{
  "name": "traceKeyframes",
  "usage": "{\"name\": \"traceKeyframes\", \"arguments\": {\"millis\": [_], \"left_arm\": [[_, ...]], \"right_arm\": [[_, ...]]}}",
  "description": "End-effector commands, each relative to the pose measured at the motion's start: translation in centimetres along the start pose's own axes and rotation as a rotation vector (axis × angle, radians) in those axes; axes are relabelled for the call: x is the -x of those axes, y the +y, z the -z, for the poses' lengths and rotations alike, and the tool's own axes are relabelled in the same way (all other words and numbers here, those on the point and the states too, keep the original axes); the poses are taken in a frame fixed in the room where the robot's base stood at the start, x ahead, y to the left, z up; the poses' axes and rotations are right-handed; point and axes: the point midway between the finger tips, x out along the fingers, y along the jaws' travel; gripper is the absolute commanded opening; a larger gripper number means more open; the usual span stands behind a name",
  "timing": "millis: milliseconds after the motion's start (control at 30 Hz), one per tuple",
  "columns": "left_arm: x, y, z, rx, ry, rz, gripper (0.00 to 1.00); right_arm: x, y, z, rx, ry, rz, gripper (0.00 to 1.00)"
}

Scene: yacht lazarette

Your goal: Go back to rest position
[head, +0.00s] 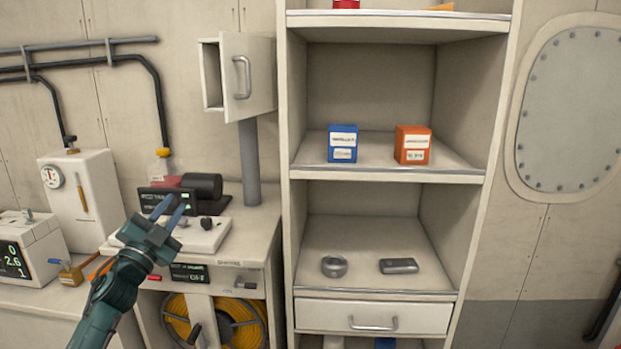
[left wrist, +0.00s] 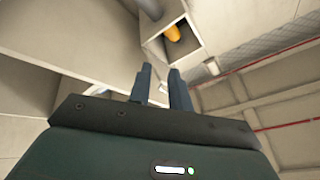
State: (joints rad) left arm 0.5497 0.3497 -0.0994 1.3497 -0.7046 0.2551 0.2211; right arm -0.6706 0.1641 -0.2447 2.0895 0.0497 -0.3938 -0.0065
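My left gripper (head: 168,208) is raised in front of the small bench at the left in the head view. Its two fingers stand apart with nothing between them. In the left wrist view the fingers (left wrist: 160,82) point up, also apart and empty. The left wrist view looks upward past a small open cabinet with a yellow thing inside. My right gripper is in neither view.
A tall shelf (head: 390,175) holds a blue box (head: 343,143), an orange box (head: 412,144), a tape-like ring (head: 334,266) and a grey case (head: 399,266). A small wall cabinet (head: 249,76) has its door open. A drawer (head: 375,316) is shut. A padlock (head: 71,275) lies left.

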Motion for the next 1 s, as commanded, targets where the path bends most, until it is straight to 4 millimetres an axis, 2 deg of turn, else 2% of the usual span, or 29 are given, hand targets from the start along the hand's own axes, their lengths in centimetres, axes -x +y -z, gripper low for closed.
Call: {"name": "traceKeyframes", "arguments": {"millis": [33, 167, 300, 433, 500, 667, 767, 867, 1000], "left_arm": [[0.1, -0.7, -1.8, 0.073, -0.090, 0.040, 0.20], [0.9, -0.9, -5.8, 0.240, -0.301, 0.084, 0.20], [2.2, 0.6, -8.9, 0.398, -0.488, 0.065, 0.20], [3.8, 3.3, -10.7, 0.528, -0.633, 0.002, 0.20], [6.1, 6.4, -10.5, 0.528, -0.641, -0.038, 0.20], [11.0, 12.1, -9.5, 0.554, -0.670, -0.122, 0.20], [15.1, 16.0, -8.4, 0.581, -0.695, -0.184, 0.20], [20.2, 20.2, -6.6, 0.620, -0.728, -0.254, 0.20], [28.6, 25.4, -2.6, 0.698, -0.786, -0.357, 0.20]], "right_arm": [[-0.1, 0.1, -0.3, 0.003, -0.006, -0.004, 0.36], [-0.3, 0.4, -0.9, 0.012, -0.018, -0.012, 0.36], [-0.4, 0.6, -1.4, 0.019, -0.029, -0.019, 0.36], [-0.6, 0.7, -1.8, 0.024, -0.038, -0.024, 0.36], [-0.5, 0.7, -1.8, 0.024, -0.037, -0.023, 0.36], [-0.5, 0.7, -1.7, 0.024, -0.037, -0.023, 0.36], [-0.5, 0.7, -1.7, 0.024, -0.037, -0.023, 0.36], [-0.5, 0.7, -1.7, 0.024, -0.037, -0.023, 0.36], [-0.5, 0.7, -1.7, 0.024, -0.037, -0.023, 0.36]]}}
